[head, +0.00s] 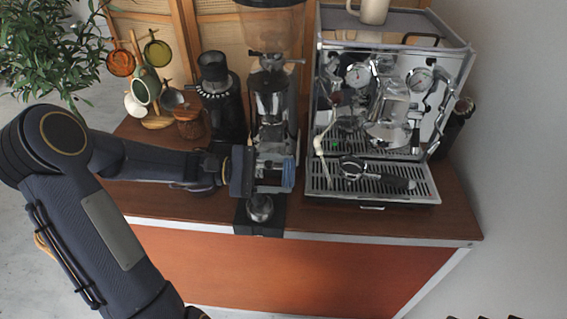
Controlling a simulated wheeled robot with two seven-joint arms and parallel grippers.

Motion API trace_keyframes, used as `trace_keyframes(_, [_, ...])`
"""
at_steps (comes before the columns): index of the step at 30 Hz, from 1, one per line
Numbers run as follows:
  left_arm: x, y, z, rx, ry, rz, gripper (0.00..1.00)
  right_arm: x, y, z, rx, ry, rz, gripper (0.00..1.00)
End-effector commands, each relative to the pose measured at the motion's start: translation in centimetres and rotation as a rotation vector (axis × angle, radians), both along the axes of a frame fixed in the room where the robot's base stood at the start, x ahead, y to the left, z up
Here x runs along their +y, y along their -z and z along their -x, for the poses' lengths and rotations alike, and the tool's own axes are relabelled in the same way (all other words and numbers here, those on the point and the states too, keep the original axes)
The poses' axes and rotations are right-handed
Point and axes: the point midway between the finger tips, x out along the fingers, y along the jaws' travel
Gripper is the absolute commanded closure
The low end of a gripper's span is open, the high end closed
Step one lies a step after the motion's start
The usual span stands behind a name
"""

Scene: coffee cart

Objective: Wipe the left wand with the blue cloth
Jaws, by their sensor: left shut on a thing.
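The espresso machine (395,80) stands on the right of the cart. Its left wand (321,153) hangs down at the machine's left front, its lower end over the drip tray (330,190). My left gripper (286,174) reaches in from the left, in front of the grinder (274,100). It is shut on the blue cloth (289,172), which shows as a small blue patch at the fingertips. The cloth is a short way left of the wand, with a gap between them. My right gripper is not in view.
A portafilter (352,168) lies on the drip tray. A tamper (260,208) sits on a dark block below my left gripper. A black canister (220,100) and a mug tree (155,122) stand to the left. The cart top is clear at the front right.

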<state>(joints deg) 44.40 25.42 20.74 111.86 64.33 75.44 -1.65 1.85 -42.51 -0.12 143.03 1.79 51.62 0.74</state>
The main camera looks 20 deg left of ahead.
Motion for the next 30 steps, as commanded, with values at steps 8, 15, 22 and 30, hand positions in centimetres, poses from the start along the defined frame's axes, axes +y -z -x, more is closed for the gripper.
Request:
trace_keyframes(8, [-0.8, -0.2, -0.2, -0.009, -0.001, 0.022, 0.7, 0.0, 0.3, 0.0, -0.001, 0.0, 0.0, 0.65])
trace_keyframes(15, [-3.0, -0.1, -0.9, -0.008, 0.0, 0.022, 0.7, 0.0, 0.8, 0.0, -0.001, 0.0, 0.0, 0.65])
trace_keyframes(22, [-4.9, -0.2, -1.5, -0.008, -0.001, 0.021, 0.7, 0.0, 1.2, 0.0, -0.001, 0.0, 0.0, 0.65])
trace_keyframes(30, [-6.0, -0.4, -1.8, -0.008, 0.0, 0.021, 0.77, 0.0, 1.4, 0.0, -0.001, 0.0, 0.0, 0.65])
